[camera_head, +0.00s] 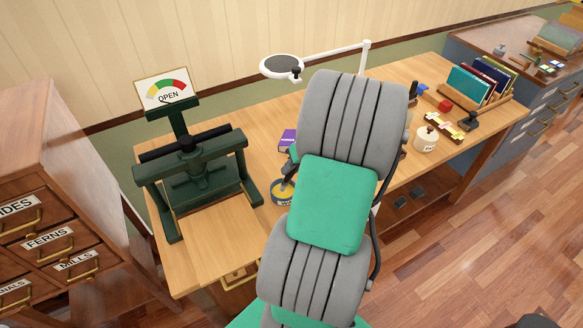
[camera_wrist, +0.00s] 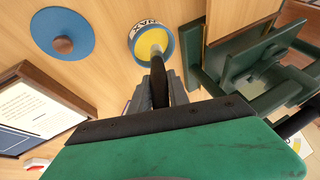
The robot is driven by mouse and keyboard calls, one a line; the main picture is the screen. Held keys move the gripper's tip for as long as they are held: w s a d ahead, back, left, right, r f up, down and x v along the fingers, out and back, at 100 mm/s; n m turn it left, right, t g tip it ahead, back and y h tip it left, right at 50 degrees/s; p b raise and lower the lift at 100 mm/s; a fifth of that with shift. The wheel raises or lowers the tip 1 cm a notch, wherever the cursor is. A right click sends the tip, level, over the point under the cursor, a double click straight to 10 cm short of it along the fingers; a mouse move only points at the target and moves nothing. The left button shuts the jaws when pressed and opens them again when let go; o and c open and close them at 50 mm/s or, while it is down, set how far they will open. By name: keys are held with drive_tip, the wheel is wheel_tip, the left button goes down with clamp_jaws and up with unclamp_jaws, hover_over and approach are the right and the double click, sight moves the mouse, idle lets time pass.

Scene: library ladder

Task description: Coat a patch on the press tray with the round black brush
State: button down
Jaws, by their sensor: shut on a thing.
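In the wrist view, my gripper (camera_wrist: 160,98) is shut on a brush with a black handle (camera_wrist: 158,82). The brush's pale head end reaches into or just over a round blue tin (camera_wrist: 134,38) labelled WAX with yellow contents; I cannot tell if it touches them. The tin shows beside my arm in the head view (camera_head: 282,198). The dark green press (camera_head: 195,172) stands left of my arm, with a flat wooden board (camera_head: 208,240), which looks like its tray, at its front. In the head view my arm hides the gripper and brush.
A blue disc with a wooden knob (camera_wrist: 62,32), likely the tin's lid, lies left of the tin. A framed sheet (camera_wrist: 38,110) is at lower left. A lamp (camera_head: 283,67) overhangs the table. A white pot (camera_head: 425,140) and a book rack (camera_head: 483,95) stand at the right.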

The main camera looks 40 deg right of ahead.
drive_tip(key=shift+f+b, duration=0.45)
drive_tip(key=shift+f, duration=0.2)
idle(1.2)
drive_tip(key=shift+r+p, duration=2.5)
drive_tip(key=shift+r, duration=1.05)
